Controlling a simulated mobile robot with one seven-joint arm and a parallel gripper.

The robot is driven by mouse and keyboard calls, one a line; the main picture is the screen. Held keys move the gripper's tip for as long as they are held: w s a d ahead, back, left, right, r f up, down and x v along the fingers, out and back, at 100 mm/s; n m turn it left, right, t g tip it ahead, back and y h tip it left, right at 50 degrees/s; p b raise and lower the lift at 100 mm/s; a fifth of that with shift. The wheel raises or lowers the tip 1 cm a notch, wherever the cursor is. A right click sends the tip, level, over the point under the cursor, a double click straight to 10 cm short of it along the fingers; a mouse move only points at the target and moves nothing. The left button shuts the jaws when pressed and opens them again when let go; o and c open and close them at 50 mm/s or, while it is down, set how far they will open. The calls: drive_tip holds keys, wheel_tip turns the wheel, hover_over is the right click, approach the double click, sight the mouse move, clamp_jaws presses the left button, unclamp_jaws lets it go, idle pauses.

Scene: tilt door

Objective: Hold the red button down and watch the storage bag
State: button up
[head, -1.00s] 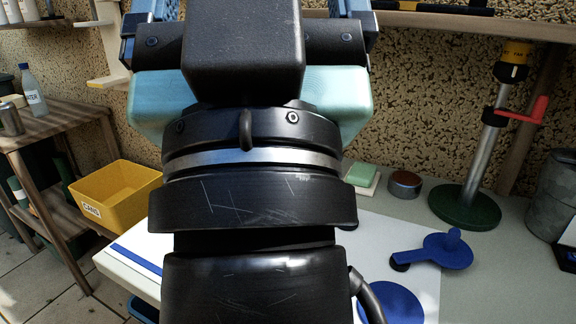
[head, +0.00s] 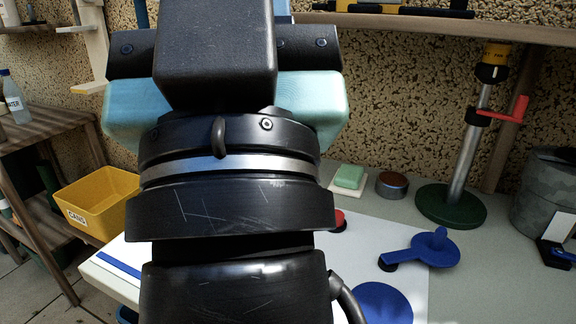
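A red button (head: 339,220) on a dark base shows at the right edge of my arm, on the white mat (head: 402,237); part of it is hidden. A grey, soft-looking container (head: 541,192), possibly the storage bag, stands at the far right, cut by the frame edge. My black and teal arm fills the left middle. Blue parts at the end of my gripper are cut off by the top edge. I cannot see its fingertips or tell whether it is open.
A blue lever piece (head: 431,250) and a blue disc (head: 382,303) lie on the mat. A green block (head: 349,176), round tin (head: 391,184) and green-based stand (head: 453,207) are behind. A yellow bin (head: 97,204) is left. A shelf (head: 430,23) crosses above.

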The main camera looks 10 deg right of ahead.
clamp_jaws()
idle(1.2)
